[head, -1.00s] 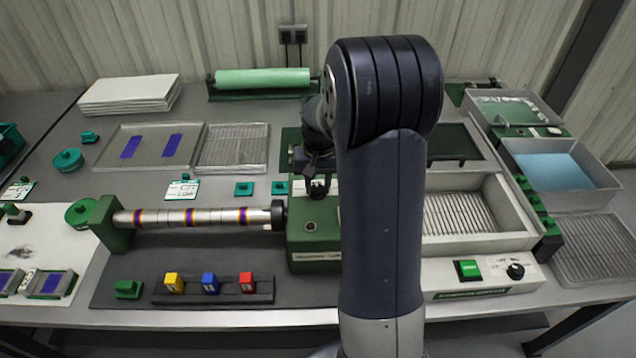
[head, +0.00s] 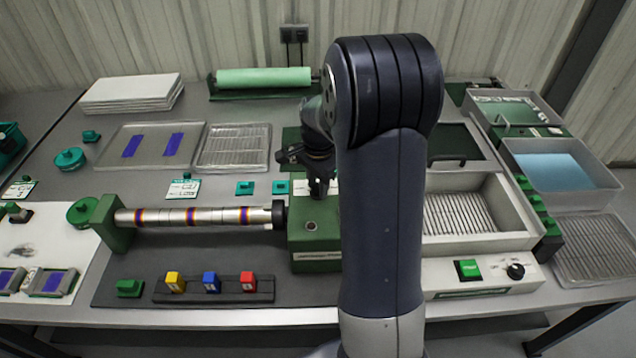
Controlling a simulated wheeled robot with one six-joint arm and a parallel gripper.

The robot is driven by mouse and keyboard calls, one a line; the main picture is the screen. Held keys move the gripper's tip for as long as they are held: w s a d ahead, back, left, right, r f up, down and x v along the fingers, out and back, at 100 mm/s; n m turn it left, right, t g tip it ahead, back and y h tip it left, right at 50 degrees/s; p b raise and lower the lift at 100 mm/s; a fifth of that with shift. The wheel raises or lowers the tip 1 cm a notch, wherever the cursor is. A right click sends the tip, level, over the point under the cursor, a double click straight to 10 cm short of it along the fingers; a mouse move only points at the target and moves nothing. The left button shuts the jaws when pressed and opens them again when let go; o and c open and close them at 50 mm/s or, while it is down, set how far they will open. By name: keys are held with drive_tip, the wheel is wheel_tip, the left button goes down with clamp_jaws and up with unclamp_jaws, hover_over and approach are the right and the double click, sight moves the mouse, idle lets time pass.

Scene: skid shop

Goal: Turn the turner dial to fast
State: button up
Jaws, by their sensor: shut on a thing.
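The turner is a green box (head: 310,242) with a banded metal roller (head: 200,217) running left from it to a green end stand (head: 110,222). A small round fitting (head: 311,226) shows on the box top. My gripper (head: 319,194) points down at the rear of the box top, partly beside my own arm. Its jaws are shut on the turner dial, which they and my arm hide. I cannot read the dial's setting.
A rack with yellow, blue and red blocks (head: 212,291) lies in front of the roller. On the right are a white heater-like unit with a black knob (head: 515,271) and green switch (head: 468,269), and metal trays (head: 600,205). A wire rack (head: 232,147) and green roll (head: 262,78) stand behind.

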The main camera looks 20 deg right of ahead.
sight(318, 189)
drive_tip(key=shift+m, duration=1.7)
drive_tip(key=o, duration=1)
drive_tip(key=shift+c, duration=0.2)
wheel_tip(318, 189, up, 11)
drive_tip(key=shift+s+f, duration=0.1)
drive_tip(key=shift+f, duration=0.05)
